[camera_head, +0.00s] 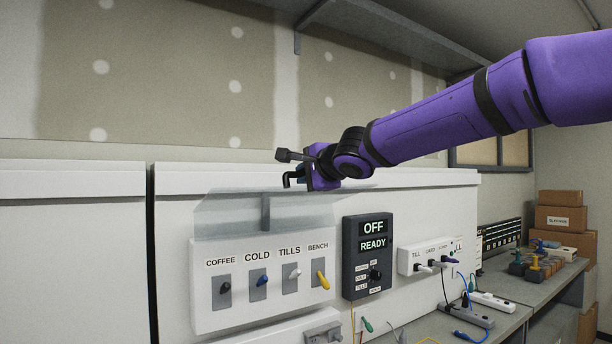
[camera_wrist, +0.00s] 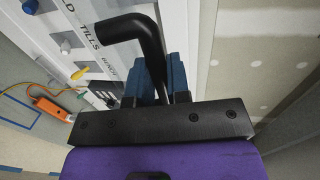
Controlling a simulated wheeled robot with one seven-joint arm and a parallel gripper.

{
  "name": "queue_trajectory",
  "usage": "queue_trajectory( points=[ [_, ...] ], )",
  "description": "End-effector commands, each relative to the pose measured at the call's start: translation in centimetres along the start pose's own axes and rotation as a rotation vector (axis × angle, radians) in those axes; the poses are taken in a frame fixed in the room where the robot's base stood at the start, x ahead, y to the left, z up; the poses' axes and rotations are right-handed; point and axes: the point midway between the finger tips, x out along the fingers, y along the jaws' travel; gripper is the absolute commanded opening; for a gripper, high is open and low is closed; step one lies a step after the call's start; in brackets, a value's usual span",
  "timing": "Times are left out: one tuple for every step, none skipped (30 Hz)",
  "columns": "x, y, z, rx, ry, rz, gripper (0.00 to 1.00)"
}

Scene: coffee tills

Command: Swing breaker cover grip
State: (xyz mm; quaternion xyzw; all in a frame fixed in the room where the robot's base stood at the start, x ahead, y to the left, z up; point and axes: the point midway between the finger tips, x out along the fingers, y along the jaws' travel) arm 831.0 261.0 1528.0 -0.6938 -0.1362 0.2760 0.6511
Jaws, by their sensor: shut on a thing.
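The white breaker panel (camera_head: 212,315) has labelled switches for coffee, cold, tills and bench. Its clear cover (camera_head: 225,207) shows as a faint sheet above the switches, swung up off them. My gripper (camera_head: 303,176) is at the cover's upper right side, above the panel. In the wrist view, my blue fingers (camera_wrist: 157,78) are shut on a black bent bar, the cover grip (camera_wrist: 130,28). The hooked end of this grip (camera_head: 288,180) also shows in the head view. The held part is hidden between the fingers.
A dark box (camera_head: 351,240) reading OFF and READY is mounted right of the panel. Further right are a white socket unit (camera_head: 408,262), power strips and cables on a bench (camera_head: 500,322). A shelf (camera_head: 400,40) overhangs above my arm. The wall left of the panel is clear.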

Motion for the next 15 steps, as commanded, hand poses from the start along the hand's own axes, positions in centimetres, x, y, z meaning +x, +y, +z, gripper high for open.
queue_trajectory(
  points=[
    [0.1,-0.3,0.1,0.000,-0.001,-0.004,0.00],
    [0.1,-0.4,0.0,0.001,-0.001,-0.005,0.00],
    [0.2,-0.6,0.0,0.002,0.000,-0.005,0.00],
    [0.3,-0.7,0.0,0.001,0.000,-0.004,0.00],
    [0.4,-0.8,0.1,0.001,0.000,-0.004,0.00],
    [0.5,-0.9,0.1,0.001,-0.001,-0.005,0.00],
    [0.6,-1.0,0.0,0.000,0.000,-0.005,0.00],
    [0.7,-1.1,0.0,0.000,0.000,-0.005,0.00],
    [0.8,-1.3,0.0,0.001,-0.001,-0.005,0.00],
    [0.8,-1.4,0.0,0.002,-0.001,-0.004,0.00],
    [0.9,-1.5,0.0,0.002,-0.001,-0.004,0.00],
    [1.0,-1.6,0.0,0.001,-0.001,-0.005,0.00],
    [1.1,-1.7,0.1,0.000,-0.001,-0.005,0.00],
    [1.1,-1.9,0.1,0.000,-0.001,-0.006,0.00],
    [1.2,-2.0,0.0,0.001,0.000,-0.006,0.00]
  ],
)
